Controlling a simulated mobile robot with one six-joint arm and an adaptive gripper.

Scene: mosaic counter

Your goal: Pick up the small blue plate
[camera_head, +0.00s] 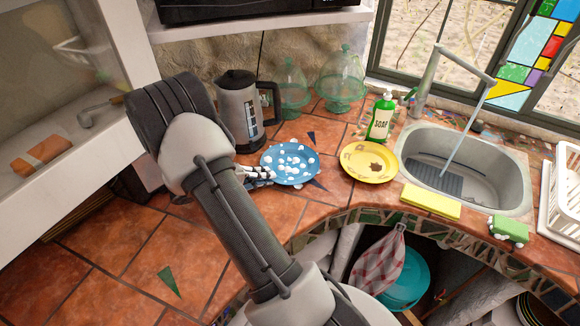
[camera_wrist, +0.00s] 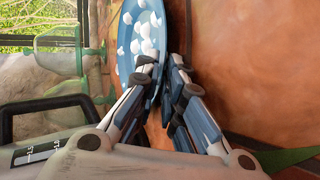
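The small blue plate (camera_head: 290,165) with white spots is in the middle of the head view, left of the yellow plate. My gripper (camera_head: 262,173) is at its left edge. In the wrist view the blue plate (camera_wrist: 126,54) is at the upper middle, seen at a steep slant. There the fingers of my gripper (camera_wrist: 161,66) lie on either side of its near rim and look shut on it. The fingers hide part of the rim. I cannot tell whether the plate rests on the counter or is slightly raised.
A yellow plate (camera_head: 369,162) lies close on the right, with a green soap bottle (camera_head: 380,118) behind it. A kettle (camera_head: 240,112) and glass domes (camera_head: 341,82) stand behind. The sink (camera_head: 492,166), a yellow sponge (camera_head: 430,201) and a green sponge (camera_head: 508,230) are further right.

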